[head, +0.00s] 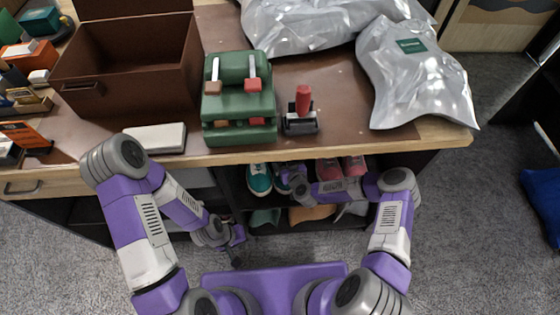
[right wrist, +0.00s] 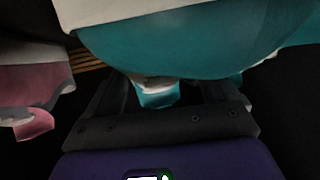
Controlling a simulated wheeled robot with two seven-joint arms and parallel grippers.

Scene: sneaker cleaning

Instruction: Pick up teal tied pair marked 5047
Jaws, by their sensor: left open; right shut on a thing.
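A pair of teal sneakers (head: 259,179) with white toes sits on the upper shelf under the bench. In the right wrist view teal shoe material (right wrist: 195,42) fills the top, with a small teal tab (right wrist: 158,97) hanging between my fingers. My right gripper (right wrist: 160,100) is shut on the teal pair. In the head view, my right arm reaches into the shelf and partly covers the second teal shoe. No number 5047 can be read. My left gripper (head: 237,250) is open and empty in front of the lower shelf, low over the floor.
Pink sneakers (head: 329,170) stand right beside the teal pair; one shows at left in the right wrist view (right wrist: 30,90). More shoes (head: 310,214) lie on the shelf below.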

